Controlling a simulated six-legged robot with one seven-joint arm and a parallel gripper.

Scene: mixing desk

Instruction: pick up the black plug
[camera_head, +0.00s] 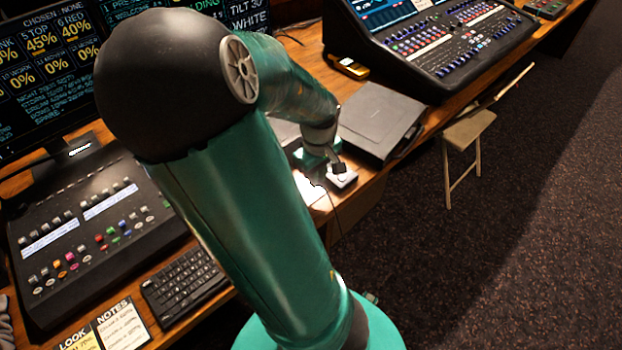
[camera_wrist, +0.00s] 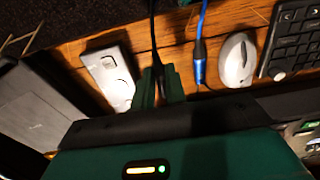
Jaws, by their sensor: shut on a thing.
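My gripper (camera_wrist: 161,88) reaches down over the wooden desk, and its green fingers are closed on the black plug (camera_wrist: 156,68). The plug's dark cable runs up and away from between the fingers in the wrist view. In the head view my gripper (camera_head: 337,163) is small and close to the desk's front edge, and the plug cannot be told apart from the dark fingertips. I cannot tell whether the plug touches the desk.
A white box (camera_wrist: 110,76) lies just left of the fingers. A blue cable (camera_wrist: 198,62), a white mouse (camera_wrist: 237,60) and a keyboard (camera_wrist: 292,38) are to the right. A closed dark laptop-like case (camera_head: 378,120) and mixing consoles (camera_head: 440,45) stand along the desk.

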